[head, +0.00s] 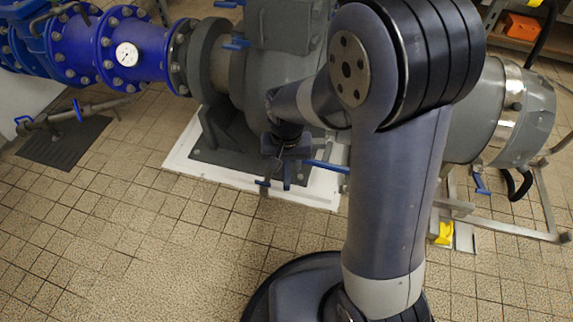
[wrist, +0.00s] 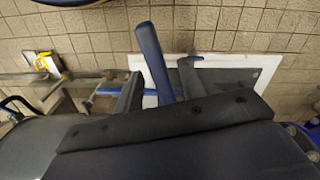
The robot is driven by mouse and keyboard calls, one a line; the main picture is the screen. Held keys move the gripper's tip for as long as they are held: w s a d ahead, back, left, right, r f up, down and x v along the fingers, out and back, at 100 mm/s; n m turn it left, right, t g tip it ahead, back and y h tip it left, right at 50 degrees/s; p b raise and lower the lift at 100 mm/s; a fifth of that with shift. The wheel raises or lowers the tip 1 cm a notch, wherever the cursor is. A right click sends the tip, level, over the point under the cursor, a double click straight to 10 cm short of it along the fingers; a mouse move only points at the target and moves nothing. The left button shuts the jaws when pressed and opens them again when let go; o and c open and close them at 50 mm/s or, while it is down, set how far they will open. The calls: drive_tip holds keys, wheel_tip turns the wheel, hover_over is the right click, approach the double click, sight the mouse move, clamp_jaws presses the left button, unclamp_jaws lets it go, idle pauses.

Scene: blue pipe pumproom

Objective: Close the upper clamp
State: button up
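In the wrist view, my gripper (wrist: 160,74) has its two grey fingers apart. A thick blue lever (wrist: 149,48) stands between them, with a visible gap on at least the right side; contact is not clear. A second, thinner blue lever (wrist: 106,90) runs sideways behind the left finger. In the head view my gripper (head: 270,172) points down beside the grey pump. A blue lever (head: 326,167) sticks out to its right. Another blue lever (head: 237,43) is higher on the pump. I cannot tell which lever belongs to the upper clamp; my arm hides part of the pump.
A blue flanged pipe with a gauge (head: 126,54) joins the grey pump (head: 240,85) at the left. A white plinth (head: 185,158) lies below. A grey metal frame (head: 500,228) stands at the right. The tiled floor (head: 130,240) at the front left is clear.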

drive_tip(key=shift+c, duration=0.2)
clamp_jaws()
drive_tip(key=shift+d, duration=0.1)
drive_tip(key=w+d+n+p, duration=0.35)
drive_tip(key=d+n, duration=0.35)
drive_tip(key=d, duration=0.6)
drive_tip(key=w+d+n+p, duration=0.3)
drive_tip(key=w+d+n, duration=0.4)
drive_tip(key=w+d, duration=0.2)
drive_tip(key=shift+w+d+p, duration=0.15)
drive_tip(key=shift+p, duration=0.15)
